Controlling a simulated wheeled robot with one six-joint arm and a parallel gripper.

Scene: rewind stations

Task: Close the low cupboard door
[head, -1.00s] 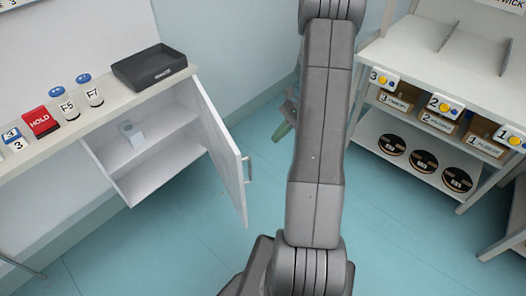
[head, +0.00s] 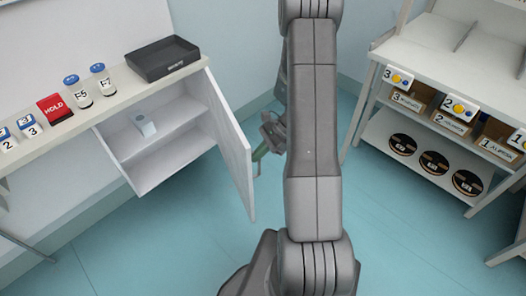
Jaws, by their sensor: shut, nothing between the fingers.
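The low cupboard (head: 160,172) stands under the counter on the left. Its white door (head: 232,150) is hinged at the right side and stands wide open, swung out toward me. The inside shows a shelf and a small white box (head: 146,125). My gripper (head: 262,152) is shut and empty, just right of the door's outer face, close to the door handle (head: 257,168). My arm covers part of the gripper, and I cannot tell whether it touches the door.
The counter (head: 110,110) carries a dark tray (head: 162,58), a red HOLD block (head: 55,107) and several bottles and labelled blocks. A shelf rack (head: 440,70) with boxes and reels stands on the right. The floor (head: 150,240) before the cupboard is clear.

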